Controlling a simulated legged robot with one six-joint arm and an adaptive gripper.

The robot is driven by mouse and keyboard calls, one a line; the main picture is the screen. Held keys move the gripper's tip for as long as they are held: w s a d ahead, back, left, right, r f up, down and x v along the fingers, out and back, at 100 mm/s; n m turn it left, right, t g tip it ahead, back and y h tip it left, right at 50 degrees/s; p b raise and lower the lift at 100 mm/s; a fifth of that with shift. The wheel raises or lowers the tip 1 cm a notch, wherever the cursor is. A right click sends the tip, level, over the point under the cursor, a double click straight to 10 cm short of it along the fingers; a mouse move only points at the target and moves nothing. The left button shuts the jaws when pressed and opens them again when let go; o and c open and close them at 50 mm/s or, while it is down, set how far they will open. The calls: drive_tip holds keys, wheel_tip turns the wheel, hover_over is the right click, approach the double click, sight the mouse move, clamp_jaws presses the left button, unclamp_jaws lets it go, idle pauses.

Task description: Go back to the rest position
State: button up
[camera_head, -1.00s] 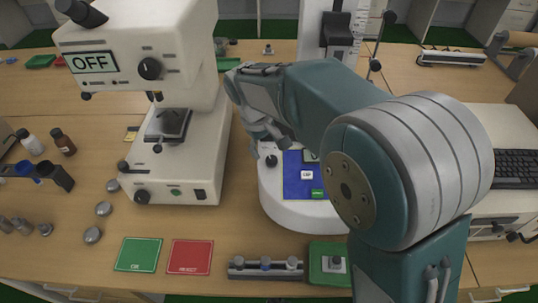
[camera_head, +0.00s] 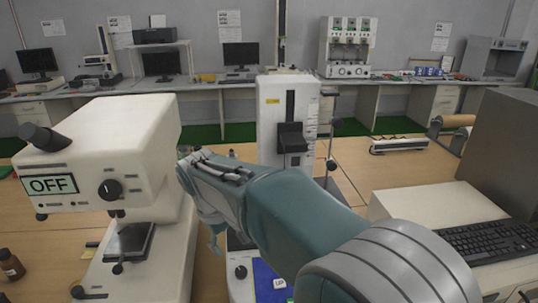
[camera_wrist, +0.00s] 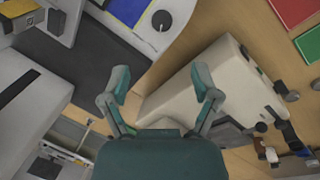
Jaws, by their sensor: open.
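My gripper (camera_head: 211,228) is raised beside the right side of the beige machine with the OFF label (camera_head: 105,160) in the head view. My teal and grey arm reaches from the lower right toward it. In the wrist view my gripper (camera_wrist: 160,84) has its two fingers spread wide, with nothing between them. The beige machine (camera_wrist: 215,85) shows beyond and right of the fingers there. A white device with a blue panel (camera_head: 269,280) lies below my arm, partly hidden by it.
A tall white column instrument (camera_head: 270,125) stands behind my arm. A keyboard (camera_head: 490,240) and a grey box (camera_head: 515,150) are at the right. Green (camera_wrist: 291,8) and red (camera_wrist: 312,45) mats show in the wrist view.

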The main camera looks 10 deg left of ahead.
drive_tip(key=s+d+r+m+t+y, duration=0.1)
drive_tip(key=s+d+r+m, duration=0.15)
drive_tip(key=d, duration=0.65)
drive_tip(key=s+d+r+m+y, duration=0.1)
drive_tip(key=s+d+r+m, duration=0.2)
drive_tip(key=d, duration=0.6)
drive_tip(key=s+d+f+m+t, duration=0.2)
drive_tip(key=s+d+m, duration=0.3)
drive_tip(key=s+d, duration=0.6)
drive_tip(key=shift+s+f+t, duration=0.2)
drive_tip(key=shift+s+t, duration=0.3)
drive_tip(key=shift+s, duration=0.4)
drive_tip(key=shift+d, duration=0.1)
